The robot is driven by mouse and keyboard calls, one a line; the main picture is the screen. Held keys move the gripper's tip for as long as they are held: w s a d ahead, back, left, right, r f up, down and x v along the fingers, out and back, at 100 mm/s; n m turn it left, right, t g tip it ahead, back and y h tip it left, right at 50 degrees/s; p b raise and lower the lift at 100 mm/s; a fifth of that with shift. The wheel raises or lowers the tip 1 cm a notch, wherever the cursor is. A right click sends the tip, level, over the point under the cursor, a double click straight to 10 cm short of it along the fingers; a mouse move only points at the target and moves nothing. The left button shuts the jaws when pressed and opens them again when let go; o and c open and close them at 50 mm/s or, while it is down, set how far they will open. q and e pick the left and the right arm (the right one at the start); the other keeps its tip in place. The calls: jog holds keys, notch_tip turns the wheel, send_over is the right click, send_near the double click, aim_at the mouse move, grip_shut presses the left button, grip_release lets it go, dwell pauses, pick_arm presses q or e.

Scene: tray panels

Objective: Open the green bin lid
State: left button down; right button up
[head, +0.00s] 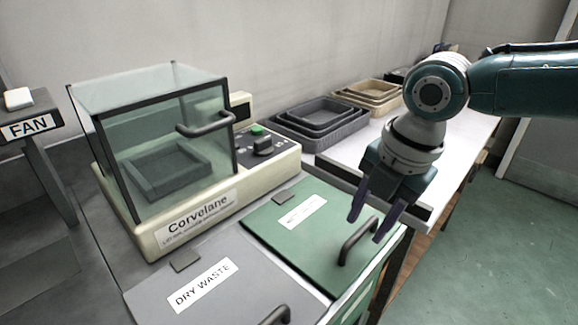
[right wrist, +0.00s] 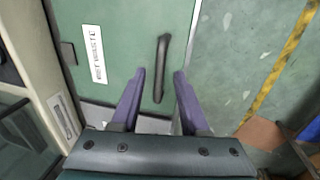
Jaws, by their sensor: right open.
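The green bin lid (head: 290,232) lies flat and shut on top of its bin, with a white label and a dark bar handle (head: 357,241) near its right edge. My right gripper (head: 363,222) is open and empty, with purple fingers pointing down above the handle. In the right wrist view, the green lid (right wrist: 125,40) fills the upper middle and its handle (right wrist: 161,68) shows ahead of and between the two fingertips (right wrist: 159,72). The fingers do not appear to touch the handle. My left gripper is not in view.
A grey lid (head: 215,285) marked DRY WASTE adjoins on the left. Behind stands a Corvelane machine (head: 195,215) with a glass hood (head: 165,130). Grey trays (head: 320,120) and tan trays (head: 372,95) sit on the white counter (head: 440,150). Open green floor lies at right.

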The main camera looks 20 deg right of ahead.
jog(key=shift+f, duration=0.1)
grip_shut()
dwell(0.3)
dwell(1.1)
